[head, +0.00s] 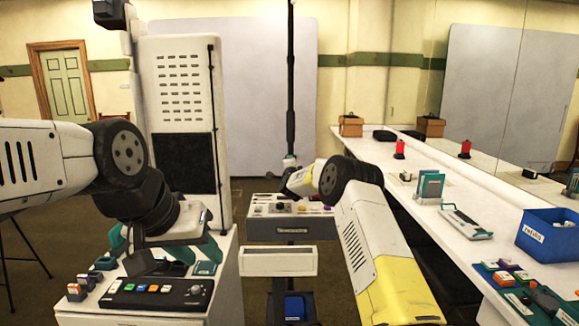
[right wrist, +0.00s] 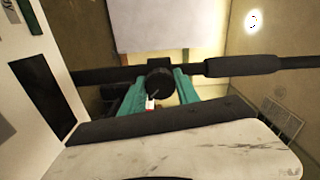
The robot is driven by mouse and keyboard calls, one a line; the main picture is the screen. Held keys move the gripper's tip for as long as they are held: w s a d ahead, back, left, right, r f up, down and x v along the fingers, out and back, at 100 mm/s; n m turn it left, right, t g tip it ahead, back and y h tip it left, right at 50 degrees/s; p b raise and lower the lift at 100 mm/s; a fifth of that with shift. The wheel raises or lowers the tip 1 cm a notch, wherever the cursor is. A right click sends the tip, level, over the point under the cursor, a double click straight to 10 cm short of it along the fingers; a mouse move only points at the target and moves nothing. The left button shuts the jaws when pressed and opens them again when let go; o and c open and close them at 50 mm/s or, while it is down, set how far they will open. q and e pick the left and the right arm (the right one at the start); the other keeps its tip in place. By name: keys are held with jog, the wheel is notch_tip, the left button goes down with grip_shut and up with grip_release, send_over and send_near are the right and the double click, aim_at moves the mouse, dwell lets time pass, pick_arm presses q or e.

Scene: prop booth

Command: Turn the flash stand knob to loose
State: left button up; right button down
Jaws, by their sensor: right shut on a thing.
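The flash stand (head: 291,80) is a tall dark pole upright in the middle of the head view. In the right wrist view its pole (right wrist: 240,66) runs across the picture, with a round black knob (right wrist: 159,80) on it. My right gripper (right wrist: 160,88) has its teal fingers on both sides of the knob and is shut on it. A small white and red patch shows just below the knob; I cannot read the knob's setting. In the head view my right arm hides this grip. My left gripper (head: 158,258) is open and empty above a control panel (head: 150,296).
A white cabinet (head: 178,60) stands behind my left arm. A small grey console (head: 290,228) stands below the pole. A long white counter (head: 425,215) on the right holds a blue bin (head: 548,238), a red item (head: 399,149) and boxes.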

jog(key=shift+f+n, duration=0.1)
jog(key=shift+n, duration=0.2)
jog(key=c, duration=0.9)
grip_release()
jog(key=s, duration=0.7)
jog(key=shift+s, duration=0.4)
